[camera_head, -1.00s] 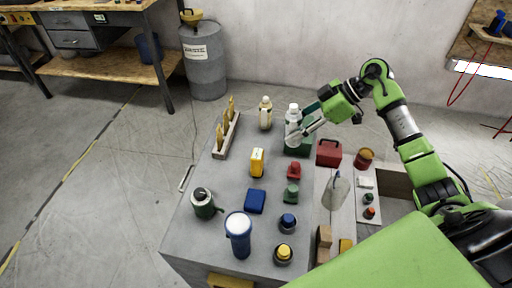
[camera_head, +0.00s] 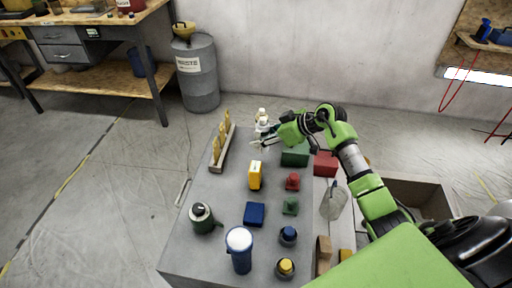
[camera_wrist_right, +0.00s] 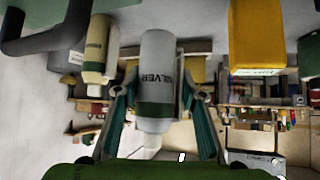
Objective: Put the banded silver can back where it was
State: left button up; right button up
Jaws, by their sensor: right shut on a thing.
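The banded silver can (camera_wrist_right: 157,75) is a pale grey bottle with a dark green band and the word SILVER. It is between the fingers of my right gripper (camera_wrist_right: 160,105), which is shut on it. In the head view, the can (camera_head: 263,126) and my right gripper (camera_head: 265,139) are at the far side of the grey table, left of the green box (camera_head: 295,154). A cream bottle with a green band (camera_wrist_right: 97,45) is beside the can in the wrist view; in the head view it is mostly hidden behind the can. My left gripper is out of view.
A wooden rack with yellow pieces (camera_head: 219,160) stands left of the can. A yellow box (camera_head: 255,175) stands nearer.

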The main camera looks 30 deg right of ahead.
jog(key=x, duration=0.2)
jog(key=shift+w+a+f, duration=0.1)
jog(key=shift+w+f, duration=0.05)
jog(key=shift+f, duration=0.25)
jog(key=f, duration=0.3)
jog(key=shift+w+a+f, duration=0.2)
jog(key=shift+w+f, duration=0.05)
jog(key=shift+f, duration=0.1)
jog(key=o, duration=0.7)
jog(key=shift+f, duration=0.1)
jog(key=v, duration=1.2)
jog(key=shift+d, duration=0.1)
